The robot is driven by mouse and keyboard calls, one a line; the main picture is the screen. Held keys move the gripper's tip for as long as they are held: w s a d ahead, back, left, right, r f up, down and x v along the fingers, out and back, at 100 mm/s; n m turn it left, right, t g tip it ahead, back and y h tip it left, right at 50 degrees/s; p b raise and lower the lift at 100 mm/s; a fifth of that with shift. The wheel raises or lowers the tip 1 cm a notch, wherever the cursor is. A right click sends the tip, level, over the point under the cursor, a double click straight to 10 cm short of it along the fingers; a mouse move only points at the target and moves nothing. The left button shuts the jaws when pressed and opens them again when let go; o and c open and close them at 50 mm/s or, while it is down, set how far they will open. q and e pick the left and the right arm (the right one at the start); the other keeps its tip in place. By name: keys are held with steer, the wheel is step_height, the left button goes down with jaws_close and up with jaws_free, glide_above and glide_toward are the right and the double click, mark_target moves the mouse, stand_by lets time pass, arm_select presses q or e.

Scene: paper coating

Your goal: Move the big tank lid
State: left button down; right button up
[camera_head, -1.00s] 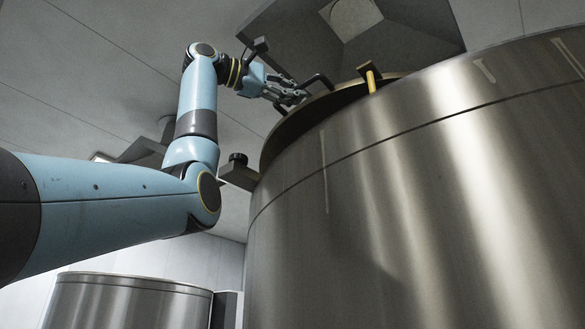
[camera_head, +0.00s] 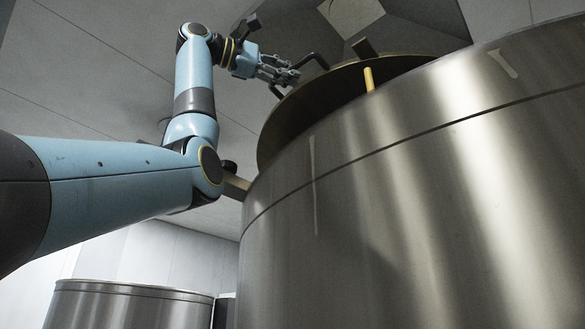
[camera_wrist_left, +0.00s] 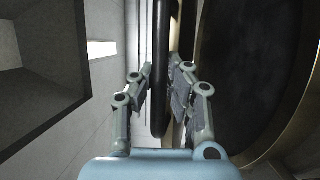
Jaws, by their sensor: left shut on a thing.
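The big tank lid (camera_head: 300,112) is a large dark disc with a brass-coloured rim on top of the big steel tank (camera_head: 400,190) in the head view. It sits tilted, its near left edge showing above the tank wall. A black bar handle (camera_head: 313,60) stands out from it. My left gripper (camera_head: 284,76) is shut on this handle at the lid's upper left. In the left wrist view the fingers (camera_wrist_left: 160,100) lie on both sides of the black handle bar (camera_wrist_left: 160,60), and the dark lid face (camera_wrist_left: 245,70) fills the right. My right gripper is out of view.
A yellow post (camera_head: 368,80) stands by the lid at the tank's rim. A dark angular hood (camera_head: 410,30) hangs above. A smaller steel tank (camera_head: 130,305) stands at lower left. Open air lies left of my raised left arm.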

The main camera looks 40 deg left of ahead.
arm_select(q)
steer(key=c, duration=1.8)
jaws_free()
steer(key=shift+f, duration=0.1)
steer(key=shift+o, duration=2.2)
steer(key=shift+s, duration=0.1)
steer(key=shift+o, duration=0.4)
steer(key=shift+s+a, duration=0.1)
steer(key=r+v, duration=0.1)
steer(key=v, duration=1)
steer(key=shift+s+a+f, duration=0.15)
steer(key=shift+s+f, duration=0.15)
steer(key=shift+f, duration=0.2)
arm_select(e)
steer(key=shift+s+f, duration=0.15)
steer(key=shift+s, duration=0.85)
